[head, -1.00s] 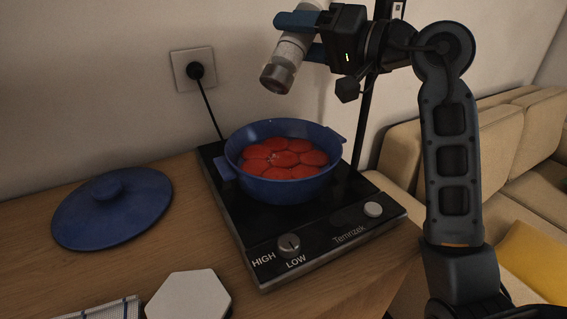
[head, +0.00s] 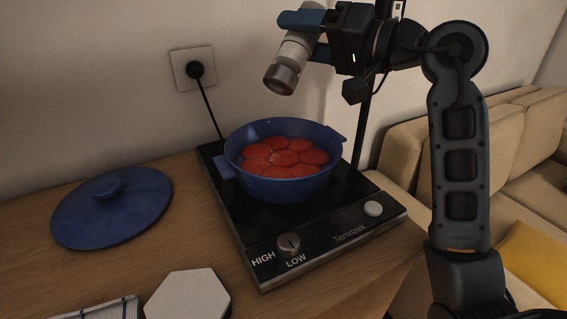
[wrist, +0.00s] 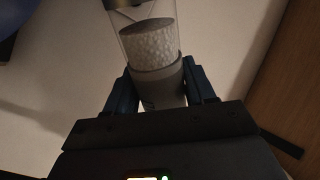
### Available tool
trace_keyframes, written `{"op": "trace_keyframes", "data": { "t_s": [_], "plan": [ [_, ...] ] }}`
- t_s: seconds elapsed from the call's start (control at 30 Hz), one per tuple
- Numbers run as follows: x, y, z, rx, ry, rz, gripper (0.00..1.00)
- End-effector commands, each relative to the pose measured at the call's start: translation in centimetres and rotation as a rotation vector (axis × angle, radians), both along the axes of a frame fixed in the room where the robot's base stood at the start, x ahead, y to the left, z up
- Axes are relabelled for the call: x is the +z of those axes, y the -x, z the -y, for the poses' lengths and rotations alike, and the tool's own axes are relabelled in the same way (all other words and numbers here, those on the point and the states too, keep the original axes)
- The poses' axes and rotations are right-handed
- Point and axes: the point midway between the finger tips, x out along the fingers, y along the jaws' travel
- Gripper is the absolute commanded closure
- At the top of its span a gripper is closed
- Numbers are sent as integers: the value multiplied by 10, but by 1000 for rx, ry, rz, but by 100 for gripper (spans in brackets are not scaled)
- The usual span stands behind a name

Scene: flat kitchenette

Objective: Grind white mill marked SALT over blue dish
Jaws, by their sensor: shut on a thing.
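The white mill (head: 297,50) is held in the air by my gripper (head: 303,34), tilted with its grey metal end pointing down and left. In the wrist view the mill (wrist: 150,45) has a clear section with white grains inside, and both fingers of my gripper (wrist: 163,88) press on its sides. No SALT marking is readable. The blue dish (head: 262,186) stands on the hot plate and holds red round slices (head: 285,158). The mill's metal end is above the dish's back part, apart from it.
The black hot plate (head: 330,222) with HIGH/LOW knob (head: 289,245) sits on the wooden counter (head: 190,200). A blue lid (head: 112,207) lies at left. A white hexagonal piece (head: 188,298) and striped cloth (head: 105,310) lie in front. A wall socket (head: 194,72) is behind; a beige sofa (head: 530,130) stands right.

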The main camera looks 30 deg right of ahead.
Motion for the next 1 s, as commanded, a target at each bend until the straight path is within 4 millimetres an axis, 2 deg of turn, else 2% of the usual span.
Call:
{"op": "trace_keyframes", "data": {
  "t_s": [0.7,1.0],
  "plan": [
    [0,14,14,-2,0,2,87],
    [0,13,14,0,1,1,87]
  ]
}}
